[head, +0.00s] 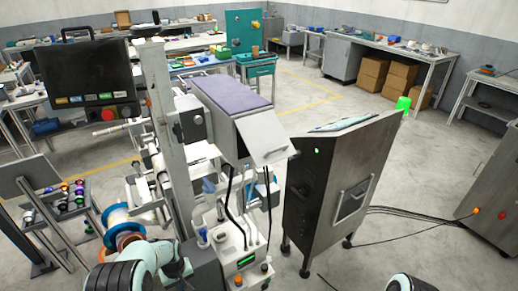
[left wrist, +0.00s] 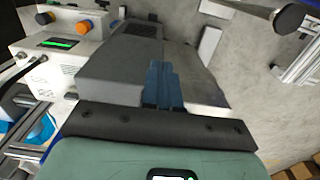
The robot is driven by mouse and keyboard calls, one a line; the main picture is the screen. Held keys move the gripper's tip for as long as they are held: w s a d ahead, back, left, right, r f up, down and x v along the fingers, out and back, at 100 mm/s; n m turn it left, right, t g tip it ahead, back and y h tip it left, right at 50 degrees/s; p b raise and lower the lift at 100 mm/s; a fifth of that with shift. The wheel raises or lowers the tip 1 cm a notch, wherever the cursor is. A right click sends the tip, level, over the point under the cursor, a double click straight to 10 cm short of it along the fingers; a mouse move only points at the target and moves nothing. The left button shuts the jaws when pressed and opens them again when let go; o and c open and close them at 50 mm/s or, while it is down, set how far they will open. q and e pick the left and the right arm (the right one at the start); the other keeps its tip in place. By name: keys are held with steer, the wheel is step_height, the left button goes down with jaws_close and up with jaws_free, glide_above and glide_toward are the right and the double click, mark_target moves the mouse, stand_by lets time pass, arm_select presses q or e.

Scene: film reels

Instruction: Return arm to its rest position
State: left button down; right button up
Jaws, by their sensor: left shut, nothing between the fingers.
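My left arm (head: 135,268) comes in at the bottom left of the head view, low in front of the film machine. In the left wrist view my left gripper (left wrist: 164,85) shows two blue fingers pressed together with nothing between them.
A white control box (head: 245,262) with a green display and knobs stands beside my left arm; it also shows in the left wrist view (left wrist: 65,52). A dark metal cabinet (head: 335,190) stands right of centre. Cables cross the floor on the right. Open floor lies behind the cabinet.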

arm_select(q)
steer(key=s+d+f+m+g+h, duration=0.1)
steer(key=s+d+f, duration=0.2)
steer(key=s+f, duration=0.4)
steer(key=s+d+f+h, duration=0.1)
steer(key=s+d+f, duration=0.1)
steer(key=s+f, duration=0.45)
steer(key=s+d+h, duration=0.1)
steer(key=s+d, duration=0.3)
steer(key=s, duration=0.4)
steer(key=s+d+m, duration=0.1)
steer(key=s+d, duration=0.3)
steer(key=s, duration=0.3)
steer(key=shift+s+d+f+h, duration=0.15)
steer(key=shift+s+f+h, duration=0.15)
steer(key=shift+s+h, duration=0.1)
